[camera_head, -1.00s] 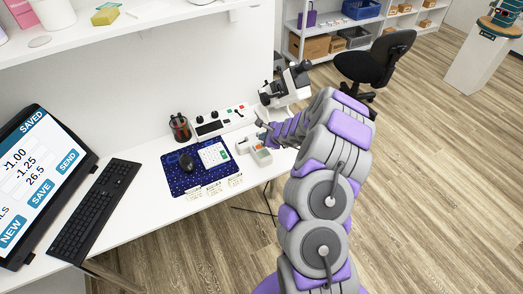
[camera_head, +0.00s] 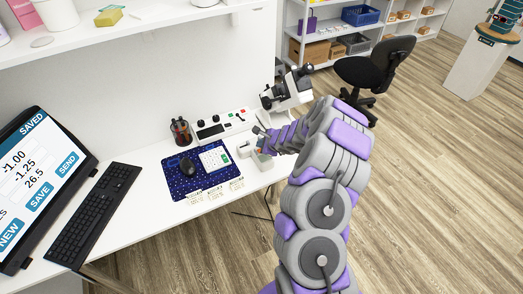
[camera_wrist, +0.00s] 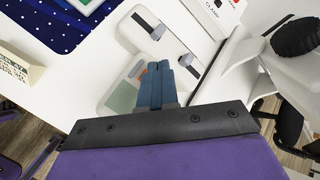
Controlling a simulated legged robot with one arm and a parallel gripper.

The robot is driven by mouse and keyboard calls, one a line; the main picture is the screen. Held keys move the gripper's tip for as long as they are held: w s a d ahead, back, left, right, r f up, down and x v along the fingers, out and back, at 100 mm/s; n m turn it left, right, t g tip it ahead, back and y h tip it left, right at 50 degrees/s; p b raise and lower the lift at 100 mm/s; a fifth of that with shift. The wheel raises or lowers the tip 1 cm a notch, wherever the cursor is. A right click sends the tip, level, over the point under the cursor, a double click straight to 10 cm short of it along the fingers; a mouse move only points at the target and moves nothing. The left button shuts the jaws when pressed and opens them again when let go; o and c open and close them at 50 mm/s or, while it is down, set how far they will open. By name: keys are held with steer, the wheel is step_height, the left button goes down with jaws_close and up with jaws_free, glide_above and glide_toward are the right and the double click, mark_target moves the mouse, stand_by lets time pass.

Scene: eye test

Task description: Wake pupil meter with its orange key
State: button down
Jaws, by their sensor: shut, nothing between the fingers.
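The pupil meter is a pale grey device on the white desk; in the wrist view its body (camera_wrist: 197,63) lies under and around my fingers, with a greenish screen patch (camera_wrist: 124,97) to their left. A small orange key (camera_wrist: 142,71) shows just left of my fingertips. My gripper (camera_wrist: 158,66) has its blue fingers together and empty, over the meter; I cannot tell whether they touch it. In the head view the meter (camera_head: 244,151) is partly hidden by my gripper (camera_head: 259,137).
Small label cards (camera_head: 215,191) stand along the front edge. A control panel (camera_head: 222,126) and a microscope (camera_head: 287,88) stand behind.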

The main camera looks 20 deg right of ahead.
steer(key=shift+a+r, duration=0.1)
steer(key=shift+a, duration=0.55)
steer(key=shift+d+f, duration=0.2)
steer(key=shift+d, duration=0.8)
steer(key=shift+a+r, duration=0.15)
steer(key=shift+a, duration=0.65)
steer(key=shift+d, duration=0.5)
steer(key=shift+d+f, duration=0.3)
steer(key=shift+f, duration=0.15)
steer(key=shift+a, duration=0.4)
